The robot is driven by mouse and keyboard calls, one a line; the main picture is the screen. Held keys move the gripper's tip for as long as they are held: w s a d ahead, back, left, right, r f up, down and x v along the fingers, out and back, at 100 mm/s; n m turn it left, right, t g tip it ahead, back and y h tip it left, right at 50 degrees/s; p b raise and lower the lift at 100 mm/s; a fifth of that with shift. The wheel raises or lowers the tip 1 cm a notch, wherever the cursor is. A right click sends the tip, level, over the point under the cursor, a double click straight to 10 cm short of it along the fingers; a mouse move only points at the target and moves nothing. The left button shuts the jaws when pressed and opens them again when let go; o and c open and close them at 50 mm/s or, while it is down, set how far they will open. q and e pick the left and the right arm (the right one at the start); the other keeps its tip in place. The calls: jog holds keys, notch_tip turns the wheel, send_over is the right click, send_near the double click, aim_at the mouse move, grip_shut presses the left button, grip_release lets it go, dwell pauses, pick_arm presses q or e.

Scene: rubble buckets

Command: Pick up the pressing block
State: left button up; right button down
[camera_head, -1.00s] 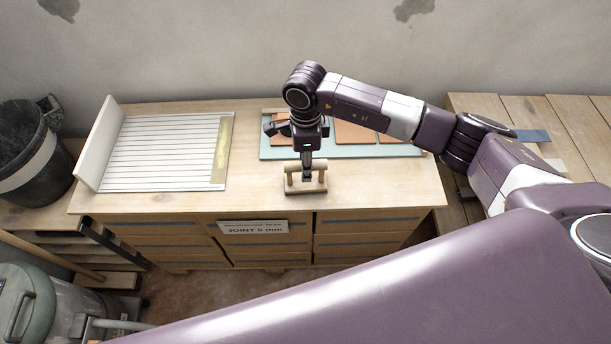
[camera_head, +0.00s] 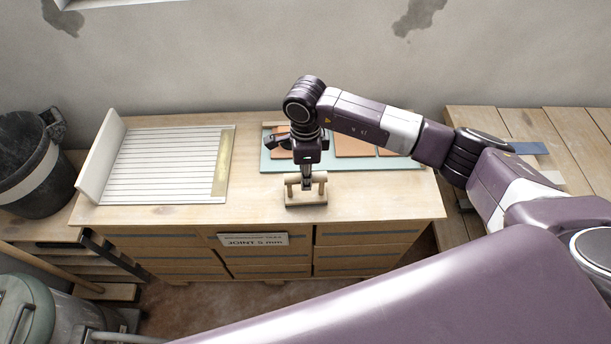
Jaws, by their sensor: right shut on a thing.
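The pressing block (camera_head: 306,198) is a small wooden block with a pale bar handle on top. It sits near the front edge of the wooden workbench (camera_head: 390,210), right of the middle. My right gripper (camera_head: 306,182) points straight down over it and is shut on its handle. The fingertips are small and partly hidden against the handle. I cannot tell whether the block's base is touching the bench top. My left gripper is not in view.
A white ribbed board (camera_head: 160,165) with an upright side lies on the bench's left. Behind my right gripper, a green mat (camera_head: 400,162) holds terracotta tiles (camera_head: 355,145). A sign (camera_head: 253,240) is on the drawer front. A black bucket (camera_head: 30,165) stands far left.

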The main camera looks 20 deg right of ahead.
notch_tip(320, 180, up, 20)
jog(key=b, duration=0.5)
jog(key=shift+r, duration=0.1)
